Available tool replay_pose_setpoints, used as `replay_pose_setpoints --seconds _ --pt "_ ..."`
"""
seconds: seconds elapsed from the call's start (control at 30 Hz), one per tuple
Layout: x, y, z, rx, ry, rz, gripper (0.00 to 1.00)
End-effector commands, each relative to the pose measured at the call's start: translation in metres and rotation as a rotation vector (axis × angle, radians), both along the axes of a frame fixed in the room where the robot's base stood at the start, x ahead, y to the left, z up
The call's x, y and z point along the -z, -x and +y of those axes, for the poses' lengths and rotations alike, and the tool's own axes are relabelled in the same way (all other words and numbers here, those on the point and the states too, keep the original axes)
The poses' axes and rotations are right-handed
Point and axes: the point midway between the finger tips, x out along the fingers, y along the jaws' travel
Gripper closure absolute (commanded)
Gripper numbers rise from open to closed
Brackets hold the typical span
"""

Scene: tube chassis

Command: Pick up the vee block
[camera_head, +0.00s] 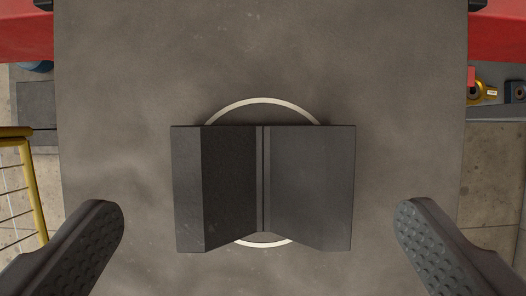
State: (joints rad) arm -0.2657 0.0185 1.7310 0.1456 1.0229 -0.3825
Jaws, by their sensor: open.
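The vee block (312,180) is a dark grey metal block with a V-shaped groove and a narrow slot down its middle. It sits on a grey-brown flat surface (130,100), over a pale painted ring (262,101) that shows above and below it. My gripper (260,222) is open. Its two dark, dimpled fingers come in from the lower left and lower right, one on each side of the block. Both fingers are well apart from the block, with bare surface between, and nothing is held.
Red parts (497,38) show at both upper corners. A yellow railing (33,190) stands at the left edge beyond the surface. A yellow ring-like part (483,92) and dark parts lie at the right on a grey ledge. The surface around the block is clear.

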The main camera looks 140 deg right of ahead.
Motion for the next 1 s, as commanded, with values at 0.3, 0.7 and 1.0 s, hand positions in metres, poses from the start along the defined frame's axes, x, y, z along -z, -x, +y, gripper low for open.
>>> replay_pose_setpoints --seconds 0.3,0.7,1.0 --pt "0.030 -0.005 0.001 0.001 0.001 0.003 0.00" --pt "0.051 -0.013 0.006 0.000 0.000 0.000 0.00" --pt "0.051 -0.013 0.006 0.000 0.000 0.000 0.53"
